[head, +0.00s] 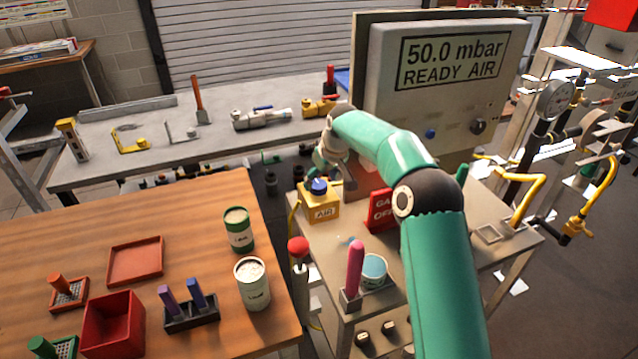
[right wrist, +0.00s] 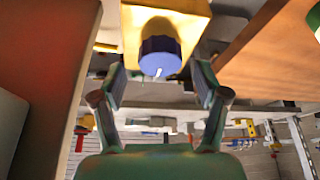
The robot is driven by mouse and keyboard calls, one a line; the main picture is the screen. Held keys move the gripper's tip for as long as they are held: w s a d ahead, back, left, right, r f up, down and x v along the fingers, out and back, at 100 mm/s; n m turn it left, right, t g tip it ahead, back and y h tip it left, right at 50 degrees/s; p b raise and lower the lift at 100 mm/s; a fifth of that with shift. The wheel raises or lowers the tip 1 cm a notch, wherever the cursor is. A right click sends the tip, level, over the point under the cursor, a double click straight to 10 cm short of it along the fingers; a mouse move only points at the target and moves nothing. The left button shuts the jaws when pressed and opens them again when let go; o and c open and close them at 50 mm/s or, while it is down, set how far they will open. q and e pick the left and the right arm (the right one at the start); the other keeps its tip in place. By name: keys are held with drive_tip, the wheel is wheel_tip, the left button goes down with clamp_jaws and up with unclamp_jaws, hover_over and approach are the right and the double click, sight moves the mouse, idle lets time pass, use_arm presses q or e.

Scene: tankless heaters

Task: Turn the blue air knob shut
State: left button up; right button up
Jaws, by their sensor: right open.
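The blue air knob (head: 318,187) sits on top of a yellow box (head: 322,212) marked AIR, on the grey bench. My right gripper (head: 328,172) is above and just behind the knob, partly hiding the box's rear. In the right wrist view the knob (right wrist: 160,55) shows a white mark, and the yellow box (right wrist: 190,12) is behind it. There the open fingers (right wrist: 160,84) stand on either side of the knob, with gaps visible at both sides. Whether either finger touches it I cannot tell. My left gripper is not in view.
A display panel (head: 450,95) reads 50.0 mbar READY AIR. A red GAS OFF sign (head: 381,210) stands right of the box. A red-topped post (head: 299,246), a pink handle (head: 355,266) and a teal-topped tin (head: 374,268) stand nearer. The wooden table (head: 75,235) lies left.

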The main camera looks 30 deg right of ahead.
drive_tip(key=v, duration=0.9)
drive_tip(key=shift+s+r, duration=0.15)
drive_tip(key=shift+r, duration=0.1)
